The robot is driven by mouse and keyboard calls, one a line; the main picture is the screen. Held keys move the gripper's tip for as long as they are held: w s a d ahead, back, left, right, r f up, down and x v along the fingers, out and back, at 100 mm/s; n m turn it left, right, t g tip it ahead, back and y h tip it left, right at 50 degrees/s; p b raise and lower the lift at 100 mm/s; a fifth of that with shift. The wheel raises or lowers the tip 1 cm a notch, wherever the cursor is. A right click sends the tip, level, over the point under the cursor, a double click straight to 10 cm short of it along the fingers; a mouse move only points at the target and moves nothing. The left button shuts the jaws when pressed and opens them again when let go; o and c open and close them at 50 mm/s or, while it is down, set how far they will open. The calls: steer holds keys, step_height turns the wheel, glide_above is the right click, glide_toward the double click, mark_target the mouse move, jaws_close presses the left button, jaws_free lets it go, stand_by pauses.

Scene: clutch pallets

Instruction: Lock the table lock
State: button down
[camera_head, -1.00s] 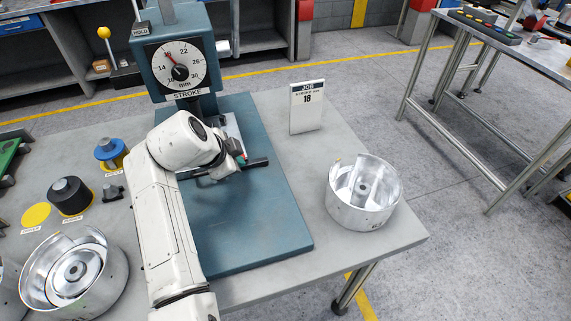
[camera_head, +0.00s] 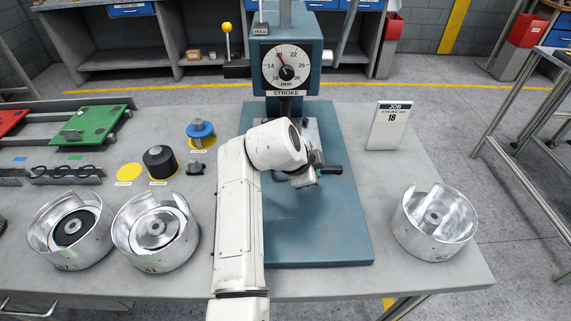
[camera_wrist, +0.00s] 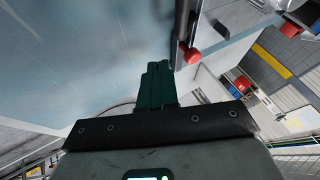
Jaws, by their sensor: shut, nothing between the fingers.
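The blue press (camera_head: 289,68) stands on its blue base plate (camera_head: 330,235), and its dial reads near 18. My gripper (camera_head: 303,178) is low over the plate in front of the press column, partly hidden by my arm. In the wrist view its dark green fingers (camera_wrist: 158,85) are together, with nothing between them. A metal bar with a red knob (camera_wrist: 191,55) is just right of the fingertips there; I cannot tell whether they touch. A black handle (camera_head: 328,169) sticks out to the right of my gripper. I cannot tell which part is the table lock.
A white job card (camera_head: 389,125) reading 18 stands right of the press. A silver drum (camera_head: 437,240) is at the table's right; two more, including one drum (camera_head: 135,250), are at the left. A yellow-knobbed lever (camera_head: 227,45) stands behind. The front right of the plate is clear.

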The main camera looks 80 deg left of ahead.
steer(key=shift+d+r, duration=0.1)
steer(key=shift+d, duration=0.35)
steer(key=shift+s+d+r, duration=0.2)
steer(key=shift+s+r, duration=0.2)
steer(key=shift+r, duration=0.15)
steer(key=v, duration=0.8)
steer(key=shift+s+r+b, duration=0.15)
steer(key=shift+s+b, duration=0.05)
steer(key=shift+b, duration=0.2)
steer(key=shift+a, duration=0.1)
